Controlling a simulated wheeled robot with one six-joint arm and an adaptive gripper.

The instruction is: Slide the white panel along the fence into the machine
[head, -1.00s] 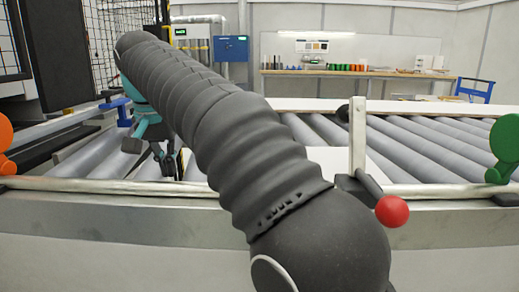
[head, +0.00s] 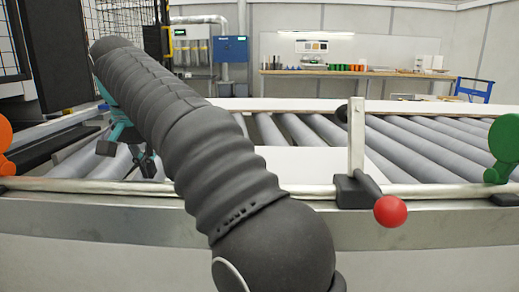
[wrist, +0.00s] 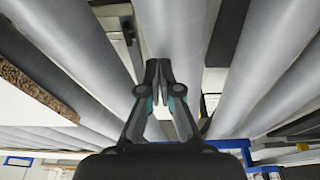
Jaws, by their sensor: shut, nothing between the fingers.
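The white panel (head: 305,163) lies flat on the rollers, behind the front rail and right of my arm. My arm hides part of its left side. In the wrist view the panel (wrist: 28,128) shows at the left, with a brown chipboard edge. My gripper (head: 146,166) is low over the rollers, left of the panel and apart from it. In the wrist view my gripper (wrist: 159,68) has its fingertips together and empty, above a roller. A long pale straight bar behind the rollers looks like the fence (head: 440,109). The dark machine (head: 60,60) stands at the left.
An upright post with a red-knobbed lever (head: 391,210) stands at the front rail (head: 450,190), by the panel. A green handle (head: 503,140) is at the right, an orange one (head: 5,135) at the left. Bare rollers (head: 430,145) lie right of the panel. A workbench (head: 355,73) stands far back.

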